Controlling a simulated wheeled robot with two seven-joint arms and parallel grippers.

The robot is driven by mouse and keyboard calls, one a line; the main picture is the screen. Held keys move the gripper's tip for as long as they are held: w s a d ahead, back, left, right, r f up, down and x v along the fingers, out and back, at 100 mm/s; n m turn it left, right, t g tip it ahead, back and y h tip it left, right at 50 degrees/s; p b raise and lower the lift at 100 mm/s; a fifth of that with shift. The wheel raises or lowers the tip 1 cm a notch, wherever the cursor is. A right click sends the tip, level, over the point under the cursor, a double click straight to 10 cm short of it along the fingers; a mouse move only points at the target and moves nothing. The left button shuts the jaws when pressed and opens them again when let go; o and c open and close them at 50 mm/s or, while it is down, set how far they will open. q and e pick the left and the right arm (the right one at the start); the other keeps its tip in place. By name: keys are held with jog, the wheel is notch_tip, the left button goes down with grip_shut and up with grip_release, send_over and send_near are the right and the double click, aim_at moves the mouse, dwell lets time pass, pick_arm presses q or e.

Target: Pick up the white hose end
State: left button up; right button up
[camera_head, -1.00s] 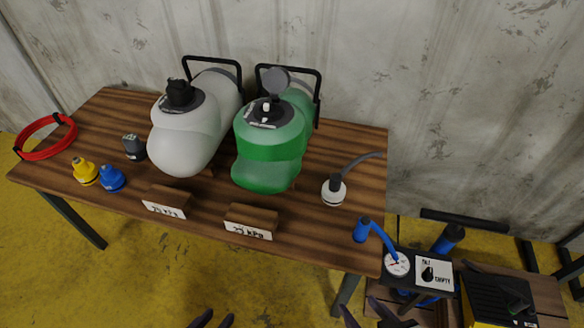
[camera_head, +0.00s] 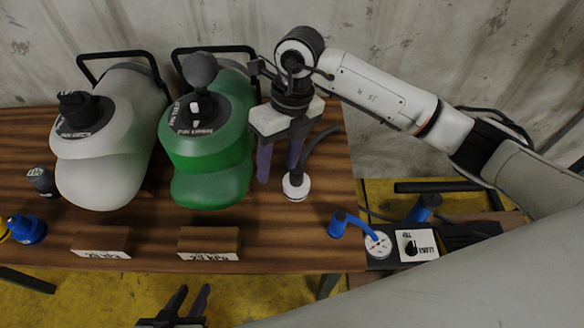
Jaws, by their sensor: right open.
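The white hose end (camera_head: 296,187), a round white cap with a dark stem and a grey hose (camera_head: 318,148), sits upright on the table right of the green boat. My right gripper (camera_head: 278,172) points down above the table beside it, fingers apart and empty. Its right finger is close to the dark stem; I cannot tell whether they touch. My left gripper (camera_head: 194,287) is at the bottom edge, in front of the table, with its fingers apart and nothing between them.
The green boat (camera_head: 207,160) stands close left of my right gripper, the white boat (camera_head: 95,165) further left. Small signs (camera_head: 209,243) line the front edge. A blue hose end (camera_head: 339,222) and a gauge pump (camera_head: 377,245) are at the right. Bare wood surrounds the white cap's front.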

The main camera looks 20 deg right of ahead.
jog(key=r+h, duration=0.1)
jog(key=h, duration=0.1)
send_over(296, 170)
jog(key=shift+w+a+r+m+t, duration=0.1)
jog(key=shift+w+m+t, duration=0.05)
jog(key=shift+m+t, duration=0.2)
jog(key=shift+d+f, duration=0.25)
notch_tip(296, 170, down, 10)
jog(key=shift+a+r, duration=0.15)
jog(key=shift+r, duration=0.1)
jog(key=shift+c, duration=0.2)
jog(key=c, duration=1.2)
jog(key=shift+o, duration=0.2)
jog(key=shift+r, duration=0.1)
